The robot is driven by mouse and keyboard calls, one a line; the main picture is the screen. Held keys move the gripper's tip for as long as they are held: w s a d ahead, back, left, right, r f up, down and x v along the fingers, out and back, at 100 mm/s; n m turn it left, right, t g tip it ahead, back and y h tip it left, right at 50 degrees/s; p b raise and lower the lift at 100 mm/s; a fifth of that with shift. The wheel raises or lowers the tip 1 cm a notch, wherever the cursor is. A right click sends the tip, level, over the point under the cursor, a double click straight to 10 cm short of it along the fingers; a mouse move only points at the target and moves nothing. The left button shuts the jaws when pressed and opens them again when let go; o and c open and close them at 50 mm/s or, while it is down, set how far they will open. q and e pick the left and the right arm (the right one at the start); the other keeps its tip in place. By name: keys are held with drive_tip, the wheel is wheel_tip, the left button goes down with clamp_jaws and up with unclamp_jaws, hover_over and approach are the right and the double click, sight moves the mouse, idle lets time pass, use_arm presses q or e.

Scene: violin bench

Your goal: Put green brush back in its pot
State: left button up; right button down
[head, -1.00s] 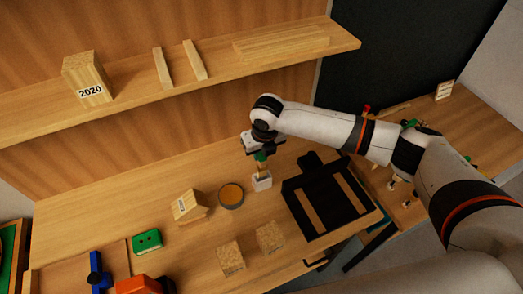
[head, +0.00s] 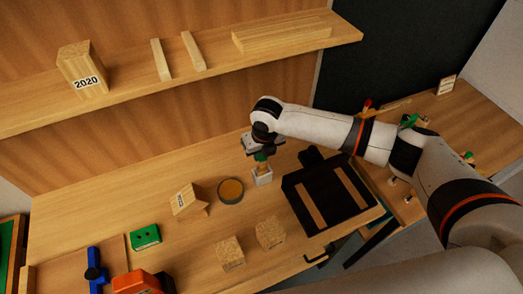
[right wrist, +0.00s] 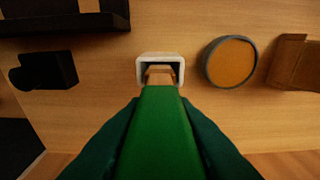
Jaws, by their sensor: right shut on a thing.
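The green brush (right wrist: 163,130) is held upright in my right gripper (head: 262,153), which is shut on its green handle. The small white pot (head: 263,179) stands on the bench directly below. In the right wrist view the brush's tan lower end (right wrist: 160,76) overlaps the mouth of the pot, whose white rim (right wrist: 146,57) shows around it. The lower end looks at or just inside the opening; how deep it reaches is hidden. My left gripper is out of view.
A round orange-filled tin (head: 230,190) and a wooden block (head: 187,200) stand left of the pot. A black case (head: 318,205) with wooden strips lies close on its right. Two cork-like blocks (head: 230,254) sit in front. A shelf (head: 210,75) runs above the bench.

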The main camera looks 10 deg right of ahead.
drive_tip(key=shift+f+b, duration=0.65)
drive_tip(key=shift+f, duration=0.65)
drive_tip(key=c, duration=1.1)
unclamp_jaws()
drive_tip(key=shift+c, duration=0.2)
drive_tip(key=shift+r, duration=0.1)
